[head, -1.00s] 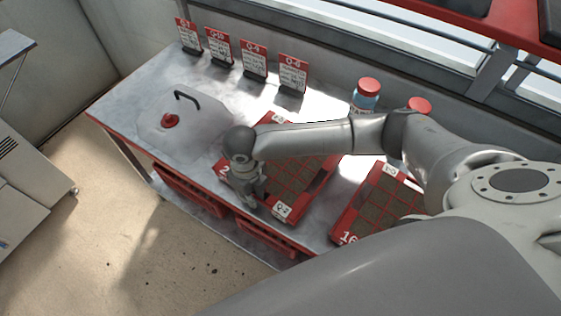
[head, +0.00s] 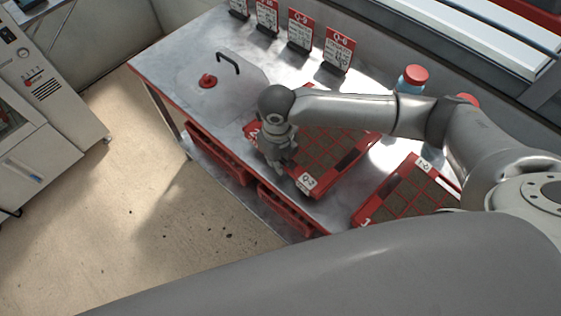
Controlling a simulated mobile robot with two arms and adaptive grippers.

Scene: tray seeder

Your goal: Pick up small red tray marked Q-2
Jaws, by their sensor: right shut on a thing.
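A small red tray (head: 347,178) with a grid of brown cells lies on the metal bench. A white label (head: 307,182) on its near corner seems to read Q-2. My right gripper (head: 283,168) points down at the tray's near left edge and is shut on that edge. The arm crosses over the tray and hides part of its far side. I cannot tell whether the tray is clear of the bench. My left gripper is not in view.
A second red tray (head: 372,200) lies to the right, partly behind my arm. A clear plate with a black handle (head: 229,59) lies on the left. Red label stands (head: 339,50) line the back beside a red-capped bottle (head: 413,78). Red trays (head: 215,152) sit on the lower shelf.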

